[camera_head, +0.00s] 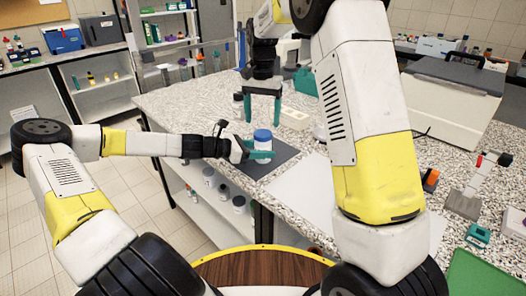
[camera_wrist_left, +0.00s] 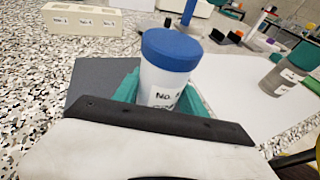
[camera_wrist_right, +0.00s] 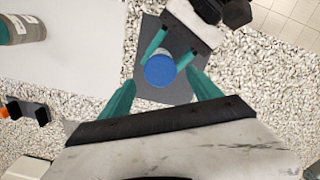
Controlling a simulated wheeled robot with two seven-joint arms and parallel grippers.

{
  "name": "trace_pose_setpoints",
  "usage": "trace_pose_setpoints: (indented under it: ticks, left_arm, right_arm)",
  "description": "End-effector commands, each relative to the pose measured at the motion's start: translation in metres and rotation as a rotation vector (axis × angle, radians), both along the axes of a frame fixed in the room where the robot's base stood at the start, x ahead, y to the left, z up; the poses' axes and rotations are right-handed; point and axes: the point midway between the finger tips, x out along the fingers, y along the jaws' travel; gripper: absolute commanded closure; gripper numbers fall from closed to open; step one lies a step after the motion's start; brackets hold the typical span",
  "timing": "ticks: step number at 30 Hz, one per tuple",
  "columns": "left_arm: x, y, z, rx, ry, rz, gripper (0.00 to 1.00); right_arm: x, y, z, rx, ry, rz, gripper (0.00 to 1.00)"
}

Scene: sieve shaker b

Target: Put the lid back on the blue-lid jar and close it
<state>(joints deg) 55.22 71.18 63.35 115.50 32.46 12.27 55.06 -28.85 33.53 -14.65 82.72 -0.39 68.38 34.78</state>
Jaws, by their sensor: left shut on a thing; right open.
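The jar (camera_wrist_left: 162,86) is white with a label and stands upright over the dark grey mat (camera_wrist_left: 98,80). Its blue lid (camera_wrist_left: 172,48) sits on top of it; I cannot tell how tightly. In the head view the jar with its lid (camera_head: 263,137) is near the front edge of the table. My left gripper (camera_head: 262,154) is shut around the jar's body from the side. My right gripper (camera_head: 264,118) is open and empty, pointing down above and behind the jar. In the right wrist view the blue lid (camera_wrist_right: 160,70) shows between and beyond the open right fingers (camera_wrist_right: 162,92).
A white sheet (camera_head: 305,188) lies right of the mat. A cream rack with numbered labels (camera_wrist_left: 82,20) stands behind. A large white machine (camera_head: 448,100) takes up the table's right. Small dark jars stand on the shelf below.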

Motion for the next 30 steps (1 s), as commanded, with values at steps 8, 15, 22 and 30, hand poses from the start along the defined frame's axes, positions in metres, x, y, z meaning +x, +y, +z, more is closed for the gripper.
trace_pose_setpoints:
  ticks: [8,15,22,30]
  left_arm:
    - [0.0,0.0,0.0,0.0,0.0,0.0,1.0]
    - [0.0,0.0,0.0,0.0,0.0,0.0,1.0]
    - [0.0,0.0,0.0,0.0,0.0,0.0,1.0]
    - [0.0,0.0,0.0,0.0,0.0,0.0,1.0]
  right_arm:
    - [0.001,-0.001,0.013,0.012,-0.008,0.648,0.27]
    - [0.002,-0.002,0.022,0.012,-0.018,1.01,0.27]
    - [0.002,-0.002,0.024,0.011,-0.019,1.107,0.27]
    - [0.002,-0.002,0.023,0.012,-0.019,1.105,0.27]
